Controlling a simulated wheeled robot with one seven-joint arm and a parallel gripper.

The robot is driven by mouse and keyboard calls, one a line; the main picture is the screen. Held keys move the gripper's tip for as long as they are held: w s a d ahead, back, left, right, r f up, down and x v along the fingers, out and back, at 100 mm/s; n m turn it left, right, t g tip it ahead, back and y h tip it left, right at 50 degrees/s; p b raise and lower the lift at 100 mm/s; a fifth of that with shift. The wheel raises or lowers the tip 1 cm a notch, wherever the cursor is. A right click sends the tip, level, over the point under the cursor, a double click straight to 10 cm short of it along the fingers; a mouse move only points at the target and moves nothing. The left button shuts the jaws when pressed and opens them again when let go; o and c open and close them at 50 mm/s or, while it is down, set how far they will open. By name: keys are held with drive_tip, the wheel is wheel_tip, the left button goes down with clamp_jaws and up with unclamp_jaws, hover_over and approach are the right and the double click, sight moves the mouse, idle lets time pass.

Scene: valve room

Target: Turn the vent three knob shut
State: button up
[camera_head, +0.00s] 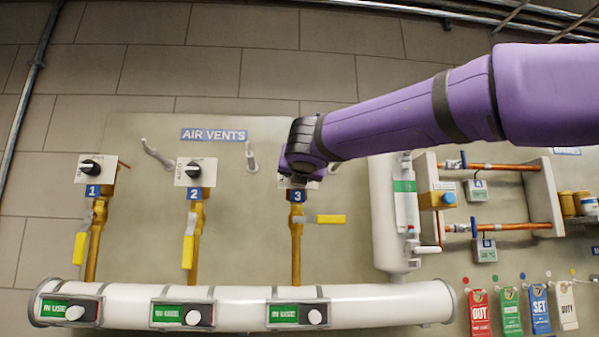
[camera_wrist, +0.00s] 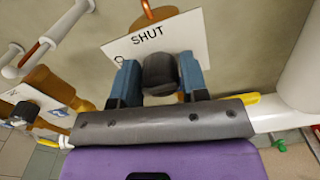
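The vent three knob (camera_wrist: 160,72) is black and sits on a white plate (camera_wrist: 180,33) with the word SHUT on it in the wrist view. My gripper (camera_wrist: 160,80) has its two blue fingers on either side of the knob, seemingly touching both sides. Where the knob points is hard to tell. In the head view my purple arm ends at the vent three plate, above the blue label 3 (camera_head: 297,196), and my gripper hides the knob. Below it, the vent three yellow lever (camera_head: 330,219) lies level.
The vent one knob (camera_head: 90,168) and vent two knob (camera_head: 193,170) stand to the left, with yellow levers hanging down. A white pipe (camera_head: 240,309) with green tags runs below. A white cylinder (camera_head: 386,215) and copper pipes (camera_head: 510,229) are at the right.

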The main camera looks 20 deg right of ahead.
drive_tip(key=c, duration=0.5)
drive_tip(key=shift+o, duration=0.2)
drive_tip(key=shift+m, duration=0.3)
drive_tip(key=m, duration=0.3)
drive_tip(key=shift+m, duration=0.3)
drive_tip(key=m, duration=0.3)
drive_tip(key=shift+d+m, duration=0.1)
drive_tip(key=shift+m, duration=0.3)
drive_tip(key=m, duration=0.5)
drive_tip(key=shift+f, duration=0.1)
drive_tip(key=shift+f+m, duration=0.1)
drive_tip(key=shift+m, duration=2.3)
